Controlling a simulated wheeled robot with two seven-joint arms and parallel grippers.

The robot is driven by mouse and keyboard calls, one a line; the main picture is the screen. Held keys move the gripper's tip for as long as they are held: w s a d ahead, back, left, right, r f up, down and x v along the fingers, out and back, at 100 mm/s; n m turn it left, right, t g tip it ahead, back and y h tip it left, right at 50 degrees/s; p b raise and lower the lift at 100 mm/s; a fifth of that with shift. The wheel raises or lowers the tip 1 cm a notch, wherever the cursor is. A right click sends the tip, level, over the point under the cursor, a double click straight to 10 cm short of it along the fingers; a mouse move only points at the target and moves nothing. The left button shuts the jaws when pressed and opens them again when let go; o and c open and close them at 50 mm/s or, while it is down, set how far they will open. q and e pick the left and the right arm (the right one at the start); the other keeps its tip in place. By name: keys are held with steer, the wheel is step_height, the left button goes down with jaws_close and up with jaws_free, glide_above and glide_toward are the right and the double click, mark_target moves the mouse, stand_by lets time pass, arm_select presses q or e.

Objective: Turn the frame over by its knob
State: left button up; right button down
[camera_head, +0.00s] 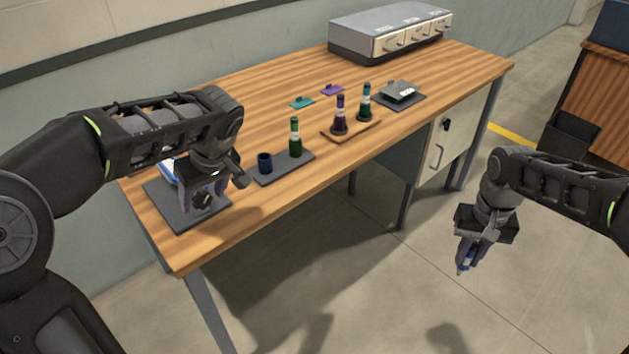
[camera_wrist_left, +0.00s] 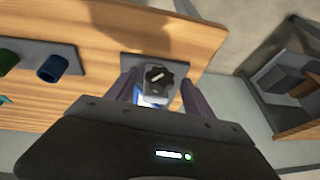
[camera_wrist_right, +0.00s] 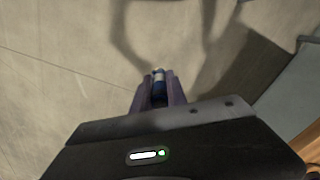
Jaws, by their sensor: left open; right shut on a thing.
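The black knob (camera_wrist_left: 158,76) sits on a grey frame (camera_wrist_left: 153,92) in the left wrist view; blue and white parts show below it. In the head view the frame is mostly hidden by my left gripper (camera_head: 207,197), over the dark mat (camera_head: 181,222) at the table's left end. The left gripper is open, its fingers (camera_wrist_left: 158,88) on either side of the knob, with visible gaps. My right gripper (camera_head: 467,257) is shut on a small blue and white object (camera_wrist_right: 158,85), held over the floor off the table's right side.
A dark tray (camera_head: 283,169) holds a blue cup (camera_head: 265,163) and a green bottle (camera_head: 295,138). Beyond it are a wooden tray (camera_head: 358,131) with two bottles, a grey board (camera_head: 411,103), and a drawer unit (camera_head: 389,33). Teal and purple tags lie behind.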

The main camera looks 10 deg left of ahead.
arm_select(q)
steer(key=shift+a+f, duration=0.15)
steer(key=shift+f, duration=0.15)
steer(key=shift+c, duration=0.4)
jaws_close()
